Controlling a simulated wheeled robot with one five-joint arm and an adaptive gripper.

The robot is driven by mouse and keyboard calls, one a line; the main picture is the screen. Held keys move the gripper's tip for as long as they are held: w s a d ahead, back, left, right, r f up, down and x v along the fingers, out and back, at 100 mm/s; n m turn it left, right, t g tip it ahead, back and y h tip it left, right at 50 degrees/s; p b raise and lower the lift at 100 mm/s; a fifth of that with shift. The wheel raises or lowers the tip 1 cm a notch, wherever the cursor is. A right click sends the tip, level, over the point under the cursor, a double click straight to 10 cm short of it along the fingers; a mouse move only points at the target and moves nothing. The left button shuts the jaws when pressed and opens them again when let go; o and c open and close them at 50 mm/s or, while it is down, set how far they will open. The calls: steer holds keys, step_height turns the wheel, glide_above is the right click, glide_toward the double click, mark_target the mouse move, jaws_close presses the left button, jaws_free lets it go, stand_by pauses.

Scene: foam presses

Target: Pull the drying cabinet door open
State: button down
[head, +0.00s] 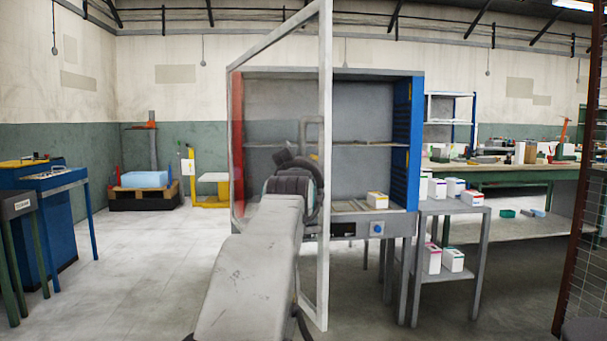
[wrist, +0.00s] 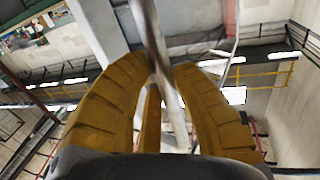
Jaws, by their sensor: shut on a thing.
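The drying cabinet (head: 417,140) has a grey interior, a shelf and a blue right side. Its door (head: 324,60), a clear pane in a pale frame, stands open, swung out toward me from the cabinet's left side. A light bar handle (head: 312,119) is near the door's free edge. In the wrist view my gripper (wrist: 164,75) has its yellow fingers closed around the metal handle bar (wrist: 150,30). In the head view my arm and wrist cover the lower part of the handle and part of the door.
A grey side table (head: 452,210) with several white boxes stands right of the cabinet. A green workbench (head: 520,173) is behind it. A brown post (head: 578,200) rises at the far right. Blue machines (head: 62,180) stand at left, with clear floor (head: 150,260) between.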

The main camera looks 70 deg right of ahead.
steer(key=shift+s+f, duration=0.15)
steer(key=shift+f, duration=0.05)
steer(key=c, duration=1.3)
jaws_free()
steer(key=shift+s+a+r, duration=0.15)
steer(key=shift+o, duration=1.4)
steer(key=shift+r, duration=0.1)
steer(key=v, duration=1.2)
